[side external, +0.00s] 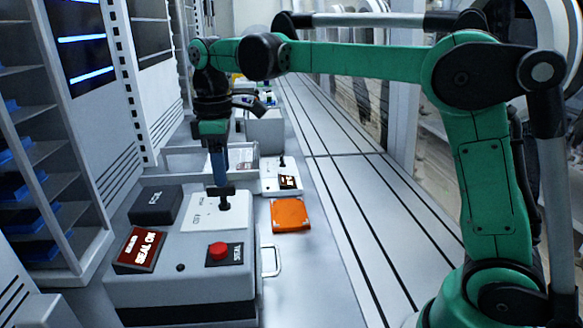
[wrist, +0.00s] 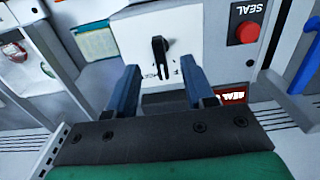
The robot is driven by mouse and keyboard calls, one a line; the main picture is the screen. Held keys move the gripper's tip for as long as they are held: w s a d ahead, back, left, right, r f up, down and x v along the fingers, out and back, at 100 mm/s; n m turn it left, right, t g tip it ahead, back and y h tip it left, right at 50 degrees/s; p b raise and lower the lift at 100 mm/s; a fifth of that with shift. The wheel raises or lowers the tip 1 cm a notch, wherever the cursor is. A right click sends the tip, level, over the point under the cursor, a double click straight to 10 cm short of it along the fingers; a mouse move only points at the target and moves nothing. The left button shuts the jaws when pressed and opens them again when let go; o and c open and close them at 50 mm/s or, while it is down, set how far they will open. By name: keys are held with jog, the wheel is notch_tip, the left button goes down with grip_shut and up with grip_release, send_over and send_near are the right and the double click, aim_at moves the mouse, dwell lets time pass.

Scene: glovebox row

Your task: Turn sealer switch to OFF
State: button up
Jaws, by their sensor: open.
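The sealer (side external: 180,271) is a grey box at the lower left of the side view. Its black switch (side external: 225,204) stands on a white plate (side external: 203,213) on top. In the wrist view the switch lever (wrist: 160,58) is upright in the picture on the white plate (wrist: 138,32). My gripper (side external: 219,182) points down just above the switch. In the wrist view my gripper (wrist: 159,67) is open, with a blue finger on each side of the lever and visible gaps. Contact cannot be told. A lit red sign (side external: 140,249) begins with "SEAL"; its second word is unclear.
A red button (side external: 218,250) on a black SEAL plate and a black block (side external: 157,206) sit on the sealer near the switch. An orange pad (side external: 290,215) and a smaller switch box (side external: 284,176) stand to the right.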

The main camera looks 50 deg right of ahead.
aim_at(221, 191)
jog(key=shift+f, duration=1.5)
grip_shut()
jog(key=shift+n, duration=2.9)
grip_release()
